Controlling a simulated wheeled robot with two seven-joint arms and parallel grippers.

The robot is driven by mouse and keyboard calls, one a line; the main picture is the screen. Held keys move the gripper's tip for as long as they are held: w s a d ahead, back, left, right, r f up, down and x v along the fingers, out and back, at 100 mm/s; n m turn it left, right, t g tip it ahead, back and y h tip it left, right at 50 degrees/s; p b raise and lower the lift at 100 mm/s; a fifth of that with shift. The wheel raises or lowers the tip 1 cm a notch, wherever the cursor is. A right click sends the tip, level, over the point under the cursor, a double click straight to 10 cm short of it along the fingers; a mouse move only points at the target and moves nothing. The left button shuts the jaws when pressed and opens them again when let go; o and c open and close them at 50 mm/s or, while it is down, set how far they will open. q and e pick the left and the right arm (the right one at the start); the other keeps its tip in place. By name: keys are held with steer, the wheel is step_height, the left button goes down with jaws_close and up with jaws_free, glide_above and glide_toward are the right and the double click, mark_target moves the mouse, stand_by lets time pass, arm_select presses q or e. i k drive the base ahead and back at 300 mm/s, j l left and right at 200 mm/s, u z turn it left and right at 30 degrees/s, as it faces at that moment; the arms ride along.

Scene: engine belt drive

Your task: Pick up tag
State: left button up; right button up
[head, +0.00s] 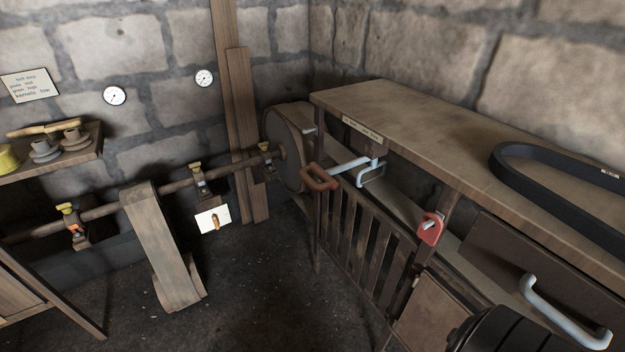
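A white card (212,219) with an orange-brown mark sits low behind the wide flat belt, below the shaft; it may be the tag. A red flat piece (430,230) with a pale bar across it is on the post at the right end of the slatted gate; it also looks tag-like. I cannot tell which of the two is the tag. Neither of my grippers shows in the head view, and nothing is seen touching either piece.
A wooden bench (440,125) runs along the right wall with a black belt (520,178) on it. The slatted gate (365,235) has a red-brown handle (318,177). A shaft (110,205) carries a flat belt (160,240). Dark floor (270,290) lies open between.

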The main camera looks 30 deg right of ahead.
mark_target(430, 236)
steer(key=z, duration=2.85)
